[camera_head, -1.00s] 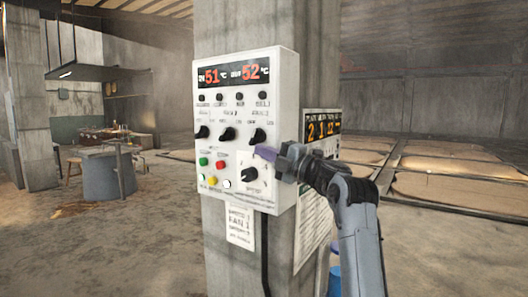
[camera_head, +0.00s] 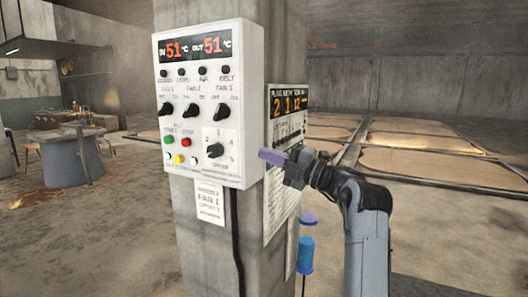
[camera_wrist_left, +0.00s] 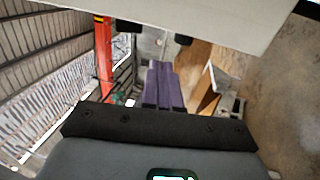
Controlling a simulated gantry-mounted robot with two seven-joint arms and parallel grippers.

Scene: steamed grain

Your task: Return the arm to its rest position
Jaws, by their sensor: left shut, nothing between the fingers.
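My left gripper (camera_head: 272,157) shows in the head view just right of the white control panel's edge, apart from its knobs. Its purple fingers are shut with nothing between them. They also show in the left wrist view (camera_wrist_left: 163,85), pointing away from the wrist. My left arm (camera_head: 366,230) is bent, with the forearm rising from the lower right of the head view. The white control panel (camera_head: 248,100) is mounted on a concrete pillar and reads 51 and 51. My right gripper is in neither view.
The lower dial (camera_head: 216,150) and a row of black knobs are on the panel face. A smaller display (camera_head: 290,102) is on the pillar's right side. A blue cylinder (camera_head: 306,254) hangs or stands below the arm.

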